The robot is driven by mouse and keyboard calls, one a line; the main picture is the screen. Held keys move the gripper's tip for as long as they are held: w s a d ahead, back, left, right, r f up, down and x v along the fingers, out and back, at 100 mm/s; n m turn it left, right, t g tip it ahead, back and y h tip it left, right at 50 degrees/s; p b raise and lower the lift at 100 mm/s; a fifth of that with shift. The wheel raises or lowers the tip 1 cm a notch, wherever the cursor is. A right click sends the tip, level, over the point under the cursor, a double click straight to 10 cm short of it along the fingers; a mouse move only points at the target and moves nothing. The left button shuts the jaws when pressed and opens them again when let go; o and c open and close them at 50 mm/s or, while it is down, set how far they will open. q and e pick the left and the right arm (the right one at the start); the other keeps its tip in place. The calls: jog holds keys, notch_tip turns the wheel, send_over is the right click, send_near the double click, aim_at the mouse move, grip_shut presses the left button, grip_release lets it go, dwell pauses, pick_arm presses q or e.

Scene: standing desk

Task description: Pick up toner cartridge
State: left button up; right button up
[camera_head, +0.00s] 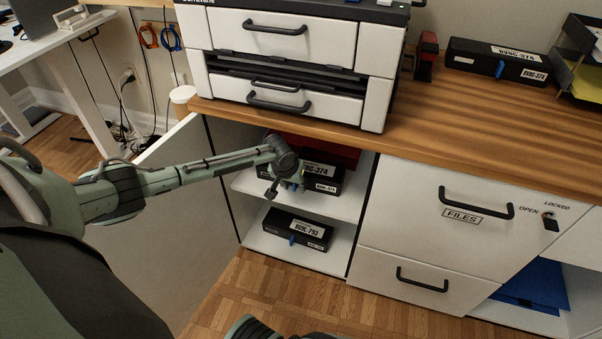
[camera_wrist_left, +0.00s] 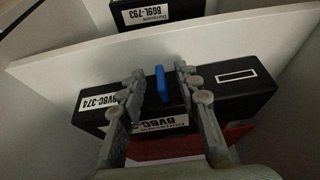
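A black toner cartridge labelled BVBC-374 (camera_head: 325,174) lies on the upper shelf of the open cabinet. It also shows in the left wrist view (camera_wrist_left: 240,95), with a blue tab (camera_wrist_left: 160,84) on its front. My left gripper (camera_head: 286,184) reaches into the cabinet at this cartridge and partly hides it. In the wrist view its two fingers (camera_wrist_left: 159,76) are apart, one on each side of the blue tab, with gaps between. The fingers overlap the cartridge in the picture; contact is unclear. My right gripper's fingers are not seen.
Another black cartridge, BG9L-793 (camera_head: 298,229), lies on the lower shelf (camera_head: 318,259). A further BVBC-374 box (camera_head: 498,60) is on the wooden counter (camera_head: 470,115), right of the printer (camera_head: 290,45). The cabinet door (camera_head: 165,215) stands open on the left. A red item (camera_wrist_left: 190,143) is beside the cartridge.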

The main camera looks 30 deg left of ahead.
pick_arm(q)
jog(key=shift+w+a+f, duration=0.1)
jog(key=shift+w+f, duration=0.15)
jog(key=shift+f, duration=0.4)
jog(key=shift+c, duration=0.6)
grip_shut()
jog(key=shift+r, duration=0.1)
